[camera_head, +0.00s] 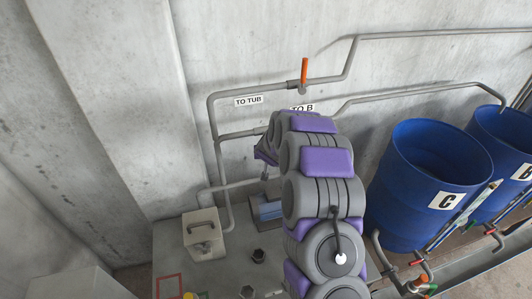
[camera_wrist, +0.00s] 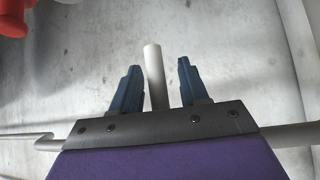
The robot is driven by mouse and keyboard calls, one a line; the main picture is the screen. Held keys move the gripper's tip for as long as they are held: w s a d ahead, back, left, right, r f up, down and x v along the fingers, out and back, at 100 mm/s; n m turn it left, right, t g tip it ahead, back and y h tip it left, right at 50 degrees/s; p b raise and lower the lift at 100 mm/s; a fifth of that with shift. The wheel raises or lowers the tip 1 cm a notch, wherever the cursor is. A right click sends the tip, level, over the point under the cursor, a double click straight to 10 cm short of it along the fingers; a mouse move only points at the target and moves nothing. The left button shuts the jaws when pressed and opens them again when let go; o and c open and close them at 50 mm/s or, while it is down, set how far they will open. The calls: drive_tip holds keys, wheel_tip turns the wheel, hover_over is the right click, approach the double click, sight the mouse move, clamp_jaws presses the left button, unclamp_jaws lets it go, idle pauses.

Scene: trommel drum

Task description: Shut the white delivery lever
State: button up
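The white delivery lever (camera_wrist: 153,72) shows in the wrist view as a pale upright bar. My gripper (camera_wrist: 159,64) is open, with one blue finger on each side of the lever. There are gaps between the lever and both fingers, and the left finger is the closer one. The lever's lower end is hidden behind the gripper body. In the head view my arm hides the lever and my fingertips. The "TO B" label (camera_head: 302,108) on the wall shows just above my arm.
An orange lever (camera_head: 304,72) stands upright on the upper pipe (camera_head: 250,89), near the "TO TUB" label (camera_head: 248,100). A red handle (camera_wrist: 12,18) is at the wrist view's upper left. Blue drums (camera_head: 418,200) stand at the right. A grey box (camera_head: 203,232) is below left.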

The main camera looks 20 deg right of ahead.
drive_tip(key=shift+s, duration=0.1)
drive_tip(key=shift+s+a+r, duration=0.1)
drive_tip(key=shift+s+r, duration=0.1)
drive_tip(key=v, duration=1.6)
drive_tip(key=shift+s+r, duration=0.15)
drive_tip(key=shift+r, duration=0.05)
drive_tip(key=s+a+f+n+g+y+b, duration=0.15)
drive_tip(key=s+a+b, duration=0.25)
drive_tip(key=s, duration=0.6)
drive_tip(key=s+a+f+n+g+y+b, duration=0.1)
drive_tip(key=s+a+g+y+b, duration=0.25)
drive_tip(key=s, duration=0.55)
drive_tip(key=s+d+f+g+h+b, duration=0.1)
drive_tip(key=s+f+g+b, duration=0.1)
drive_tip(key=s, duration=1)
drive_tip(key=s+d+f+g+h+b, duration=0.1)
drive_tip(key=s+g+h+b, duration=0.1)
drive_tip(key=s, duration=1)
drive_tip(key=shift+s+d+f+g+b, duration=0.25)
drive_tip(key=shift+s+f+g+b, duration=0.15)
drive_tip(key=shift+g+b, duration=0.55)
